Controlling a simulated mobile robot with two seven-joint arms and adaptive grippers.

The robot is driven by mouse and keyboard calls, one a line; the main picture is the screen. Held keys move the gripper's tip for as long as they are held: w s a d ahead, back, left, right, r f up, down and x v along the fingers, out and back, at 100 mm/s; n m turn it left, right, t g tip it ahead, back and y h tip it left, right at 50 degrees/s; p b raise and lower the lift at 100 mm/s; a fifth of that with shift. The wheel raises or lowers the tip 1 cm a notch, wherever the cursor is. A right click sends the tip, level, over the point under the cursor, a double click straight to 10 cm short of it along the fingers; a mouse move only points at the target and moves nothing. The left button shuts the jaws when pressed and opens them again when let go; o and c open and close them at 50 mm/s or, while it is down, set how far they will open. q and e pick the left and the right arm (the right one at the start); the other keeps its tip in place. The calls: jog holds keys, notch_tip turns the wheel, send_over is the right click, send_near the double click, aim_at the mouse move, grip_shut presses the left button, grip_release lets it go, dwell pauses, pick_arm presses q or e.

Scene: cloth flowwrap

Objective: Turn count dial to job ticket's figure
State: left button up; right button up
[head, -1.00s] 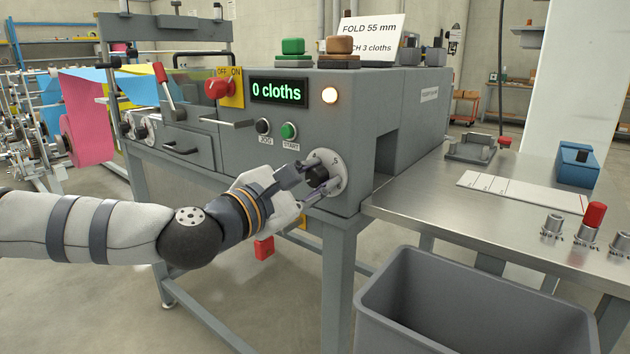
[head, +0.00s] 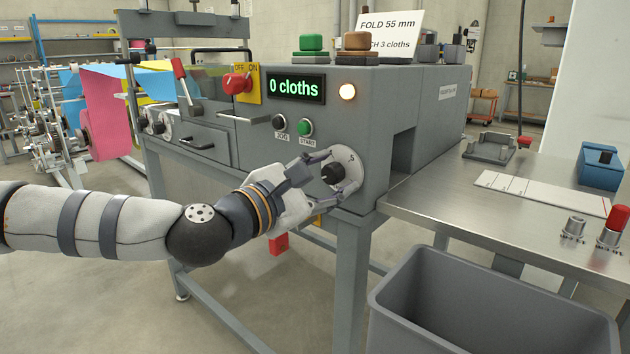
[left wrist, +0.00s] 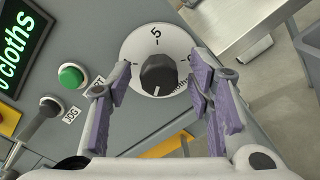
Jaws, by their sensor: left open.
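The count dial's black knob (head: 332,174) sits on a round pale plate (head: 350,163) at the grey machine's front corner. In the left wrist view the knob (left wrist: 158,75) has a white mark pointing down the picture, opposite the figure 5. My left gripper (head: 338,172) is open, with one finger on either side of the knob; gaps show in the left wrist view. The job ticket (head: 385,25) reads "FOLD 55 mm" and "CH 3 cloths", its lower left hidden by a brown block. The green display (head: 296,87) reads "0 cloths". My right gripper is out of view.
JOG (head: 279,122) and START (head: 305,127) buttons lie left of the dial, with a red OFF/ON switch (head: 237,83) farther left. A steel table (head: 450,205) adjoins the machine on the right. A grey bin (head: 385,285) stands below in front.

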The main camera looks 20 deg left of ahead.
pick_arm(q)
jog(key=v, duration=1.1)
